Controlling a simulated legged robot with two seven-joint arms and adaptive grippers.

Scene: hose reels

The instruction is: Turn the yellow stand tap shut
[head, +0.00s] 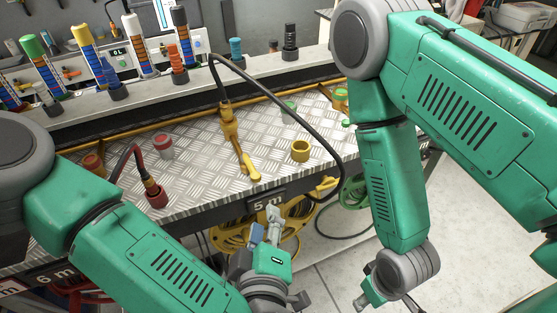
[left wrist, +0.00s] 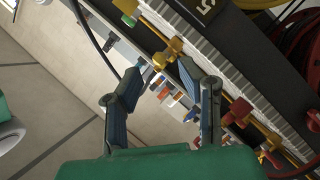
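The yellow stand tap (head: 229,128) stands on the tread-plate bench top, with a black hose at its top. Its yellow lever (head: 246,167) slants down toward the bench's front edge. A yellow fitting, probably this tap, shows beyond the fingers in the left wrist view (left wrist: 168,52). My left gripper (head: 265,222) is in front of the bench edge, below the lever and apart from it. Its two fingers stand apart with nothing between them in the left wrist view (left wrist: 170,85). My right gripper (head: 386,302) is low at the bottom edge, partly cut off, its fingers apart and empty.
A yellow cup (head: 300,151) stands right of the tap. A red hose fitting (head: 155,194) and a red tap (head: 163,147) are to its left. A yellow hose reel (head: 225,238) hangs below the "5 m" sign (head: 266,201). A black hose arches over the bench to the right.

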